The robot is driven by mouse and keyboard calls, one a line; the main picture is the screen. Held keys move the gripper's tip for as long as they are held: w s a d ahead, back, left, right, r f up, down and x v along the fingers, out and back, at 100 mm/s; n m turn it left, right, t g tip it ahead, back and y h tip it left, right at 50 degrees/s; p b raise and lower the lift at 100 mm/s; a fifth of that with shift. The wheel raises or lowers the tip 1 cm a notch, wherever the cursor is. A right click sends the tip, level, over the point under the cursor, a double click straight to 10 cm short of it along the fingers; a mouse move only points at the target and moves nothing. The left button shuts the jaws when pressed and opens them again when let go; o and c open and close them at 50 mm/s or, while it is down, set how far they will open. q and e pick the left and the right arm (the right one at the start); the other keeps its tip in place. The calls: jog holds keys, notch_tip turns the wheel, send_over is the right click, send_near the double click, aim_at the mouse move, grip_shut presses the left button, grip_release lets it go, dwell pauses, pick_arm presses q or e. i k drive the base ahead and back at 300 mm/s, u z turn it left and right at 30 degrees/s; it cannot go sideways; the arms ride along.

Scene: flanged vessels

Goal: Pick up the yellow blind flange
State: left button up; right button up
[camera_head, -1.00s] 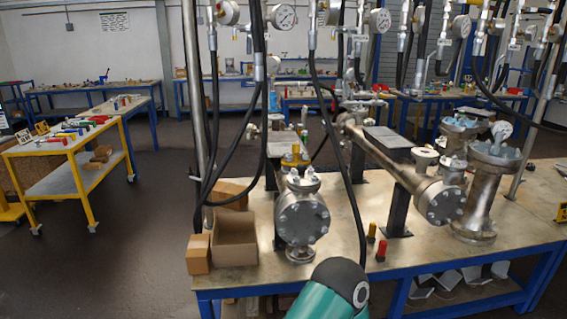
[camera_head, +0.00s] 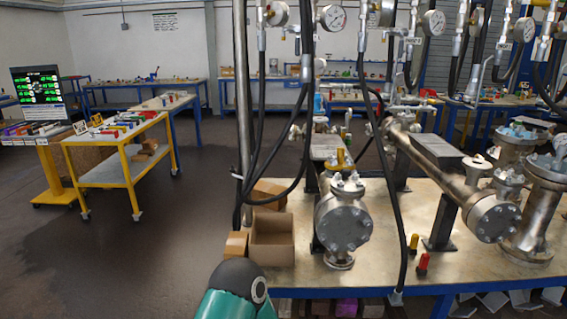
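I cannot pick out a yellow blind flange with certainty. A small yellow part (camera_head: 341,158) shows behind the top of the near flanged vessel (camera_head: 343,222), partly hidden by it; its shape is too small to tell. The near vessel has a round bolted grey end cover facing me. Neither of my grippers is in view. Only a teal and black link of one of my arms shows at the bottom edge, in front of the workbench.
The blue-framed workbench (camera_head: 390,262) carries an open cardboard box (camera_head: 272,250), a yellow-topped piece (camera_head: 413,242), a red-topped piece (camera_head: 422,264), and several vessels and hoses. A yellow trolley (camera_head: 127,180) and a screen (camera_head: 40,92) stand left. The floor between is clear.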

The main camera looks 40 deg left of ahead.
aim_at(340, 151)
jog(key=u, duration=0.4)
jog(key=i, duration=1)
